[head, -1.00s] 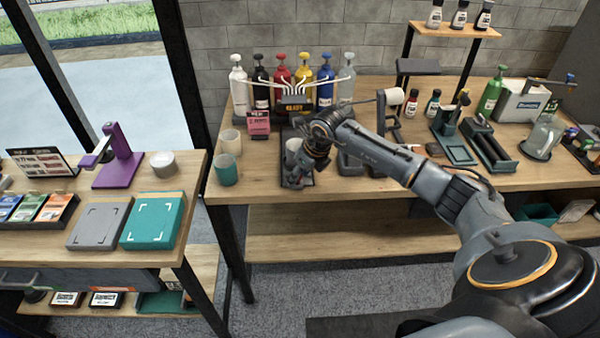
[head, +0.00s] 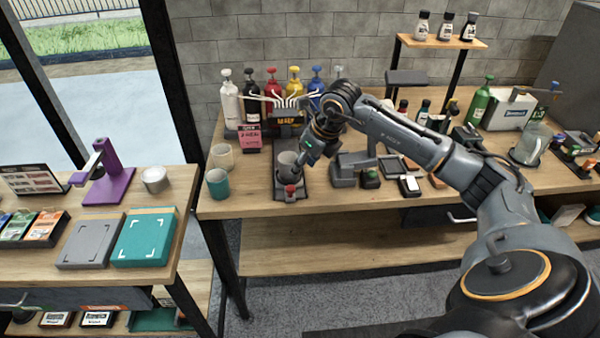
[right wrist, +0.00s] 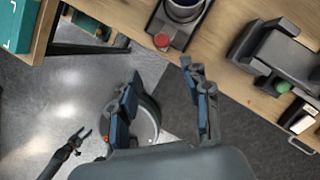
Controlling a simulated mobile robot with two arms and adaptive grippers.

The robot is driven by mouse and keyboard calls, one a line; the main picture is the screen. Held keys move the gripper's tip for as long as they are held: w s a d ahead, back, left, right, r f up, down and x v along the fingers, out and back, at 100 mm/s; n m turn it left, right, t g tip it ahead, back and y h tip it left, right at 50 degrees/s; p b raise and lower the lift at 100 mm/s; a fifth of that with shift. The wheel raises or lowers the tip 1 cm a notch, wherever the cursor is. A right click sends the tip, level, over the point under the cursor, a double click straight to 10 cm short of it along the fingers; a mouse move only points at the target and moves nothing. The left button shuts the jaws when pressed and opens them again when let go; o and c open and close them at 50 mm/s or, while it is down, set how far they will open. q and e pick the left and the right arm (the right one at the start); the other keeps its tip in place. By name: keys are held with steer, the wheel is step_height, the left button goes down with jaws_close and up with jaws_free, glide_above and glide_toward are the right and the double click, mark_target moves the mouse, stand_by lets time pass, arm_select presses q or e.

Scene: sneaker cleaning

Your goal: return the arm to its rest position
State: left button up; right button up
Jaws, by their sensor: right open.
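My right arm reaches in from the right in the head view. Its gripper (head: 307,160) is just right of a grey cup (head: 287,160) on a dark dispenser tray (head: 305,191). In the right wrist view my right gripper (right wrist: 160,72) is open, with nothing between its fingers and floor below them. The cup (right wrist: 183,8) stands beyond the fingertips and apart from them, with a red button (right wrist: 162,40) on the tray beside it. A small gripper, likely my left one (right wrist: 79,138), shows low at left in the wrist view; its jaw state is unclear.
Several pump bottles (head: 230,100) stand behind the tray. A teal cup (head: 218,183) and a cream cup (head: 222,156) are left of it. A grey stand (head: 345,172) is close on the right. The workbench front edge (right wrist: 120,10) runs near the gripper.

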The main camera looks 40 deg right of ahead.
steer(key=shift+s+r, duration=0.1)
steer(key=shift+r, duration=0.15)
stand_by(0.3)
